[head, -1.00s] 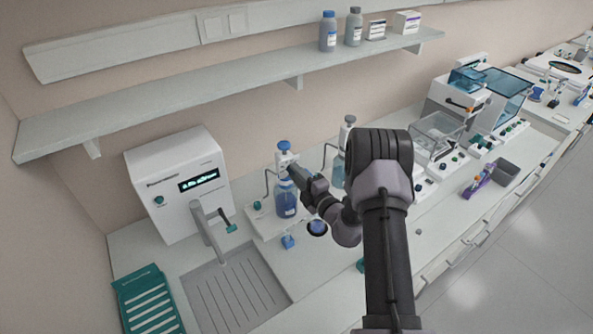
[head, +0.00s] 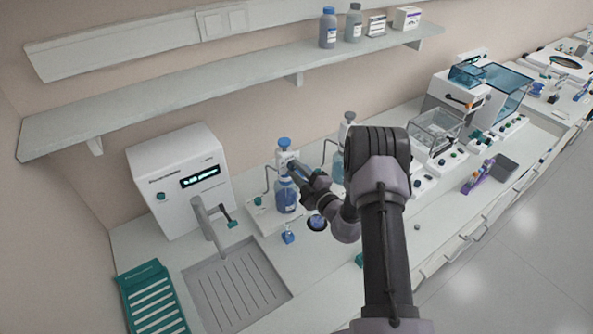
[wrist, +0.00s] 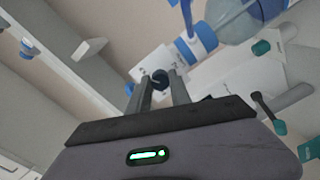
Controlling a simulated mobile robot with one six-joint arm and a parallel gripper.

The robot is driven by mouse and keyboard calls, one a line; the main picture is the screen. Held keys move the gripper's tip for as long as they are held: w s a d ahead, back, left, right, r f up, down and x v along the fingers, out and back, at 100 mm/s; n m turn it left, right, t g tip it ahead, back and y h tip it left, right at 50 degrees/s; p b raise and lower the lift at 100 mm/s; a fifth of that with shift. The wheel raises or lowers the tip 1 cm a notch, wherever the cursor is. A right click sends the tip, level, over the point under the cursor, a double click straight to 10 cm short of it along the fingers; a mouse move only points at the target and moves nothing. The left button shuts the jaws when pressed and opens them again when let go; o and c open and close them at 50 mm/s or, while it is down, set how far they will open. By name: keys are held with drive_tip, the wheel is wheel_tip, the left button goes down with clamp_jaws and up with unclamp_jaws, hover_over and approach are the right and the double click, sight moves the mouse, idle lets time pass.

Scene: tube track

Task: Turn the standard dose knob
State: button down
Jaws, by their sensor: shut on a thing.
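A bottle-top dispenser with a blue cap (head: 284,142) and white body stands on a blue bottle (head: 286,197) at the back of the bench. In the wrist view its white body (wrist: 151,62) lies just beyond my fingers, with the blue collar (wrist: 196,41) to the right. A small dark round knob (wrist: 160,76) on that body sits between my fingertips. My gripper (wrist: 158,84) is shut on this knob. In the head view my gripper (head: 293,168) meets the dispenser's front, and the knob is hidden there.
A second dispenser with a grey top (head: 349,117) stands close on the right, partly behind my arm. A white box with a display (head: 180,180), a tap (head: 209,228) and a sink tray (head: 236,283) are on the left. A shelf (head: 240,80) runs above.

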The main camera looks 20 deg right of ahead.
drive_tip(key=c, duration=1.2)
unclamp_jaws()
drive_tip(key=s+d, duration=0.1)
drive_tip(key=s, duration=0.4)
drive_tip(key=s+d+b, duration=0.1)
drive_tip(key=s, duration=0.5)
drive_tip(key=s+d, duration=0.1)
drive_tip(key=s, duration=0.5)
drive_tip(key=shift+s+d+b, duration=0.1)
drive_tip(key=shift+d+b, duration=0.05)
drive_tip(key=shift+b, duration=0.2)
